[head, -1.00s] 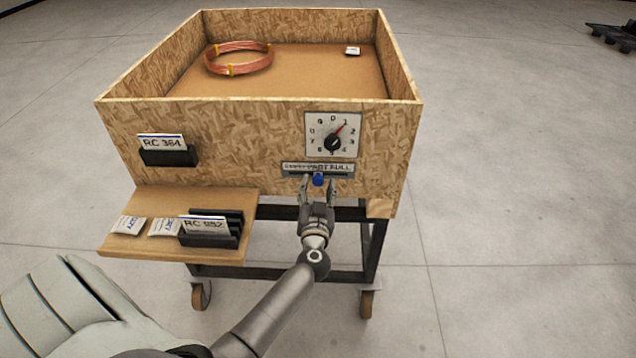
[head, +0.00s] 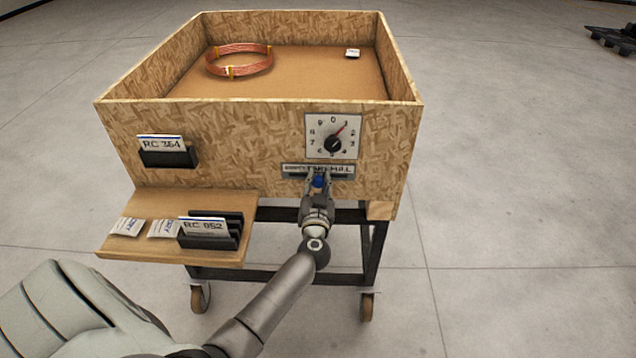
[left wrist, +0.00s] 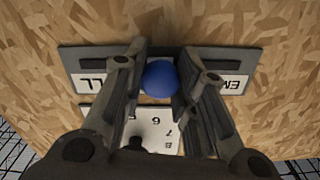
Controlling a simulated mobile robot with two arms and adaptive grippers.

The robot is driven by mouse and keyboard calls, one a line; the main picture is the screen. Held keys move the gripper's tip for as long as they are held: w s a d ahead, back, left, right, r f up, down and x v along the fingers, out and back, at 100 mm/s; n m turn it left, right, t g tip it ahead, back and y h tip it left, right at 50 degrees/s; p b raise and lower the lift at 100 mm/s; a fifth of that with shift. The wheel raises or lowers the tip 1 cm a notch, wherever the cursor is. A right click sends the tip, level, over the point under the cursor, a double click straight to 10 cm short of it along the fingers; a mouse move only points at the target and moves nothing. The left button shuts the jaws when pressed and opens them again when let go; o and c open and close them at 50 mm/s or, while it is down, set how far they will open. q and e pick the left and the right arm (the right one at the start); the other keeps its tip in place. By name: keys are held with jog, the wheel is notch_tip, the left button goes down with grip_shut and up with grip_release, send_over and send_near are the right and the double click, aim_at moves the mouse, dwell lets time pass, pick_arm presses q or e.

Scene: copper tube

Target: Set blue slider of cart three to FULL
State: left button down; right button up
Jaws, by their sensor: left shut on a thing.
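The cart (head: 250,118) is a chipboard box on a dark wheeled frame. On its front is a slider plate (head: 291,169) with printed words, partly hidden by my gripper; the ends of "EMPTY" and "FULL" show in the left wrist view (left wrist: 92,80). The round blue slider knob (head: 319,182) stands near the plate's middle, and it also shows in the left wrist view (left wrist: 159,79). My left gripper (head: 318,187) is shut on the knob, one finger on each side. My right gripper is not in view.
A copper coil (head: 240,60) lies in the box.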

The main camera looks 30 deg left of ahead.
aim_at(343, 174)
pick_arm(q)
jog(key=shift+w+d+p, duration=0.15)
jog(key=shift+d+p, duration=0.15)
jog(key=shift+d, duration=0.05)
jog(key=w+d, duration=0.1)
jog(key=d+p, duration=0.1)
jog(key=d, duration=0.1)
jog(key=w+d+p, duration=0.1)
jog(key=shift+w+d, duration=0.2)
jog(key=shift+w, duration=0.15)
jog(key=shift+w+d, duration=0.15)
jog(key=shift+d, duration=0.05)
jog(key=c, duration=1.1)
grip_release()
jog(key=shift+w+d, duration=0.1)
jog(key=shift+d, duration=0.05)
jog(key=shift+c, duration=0.2)
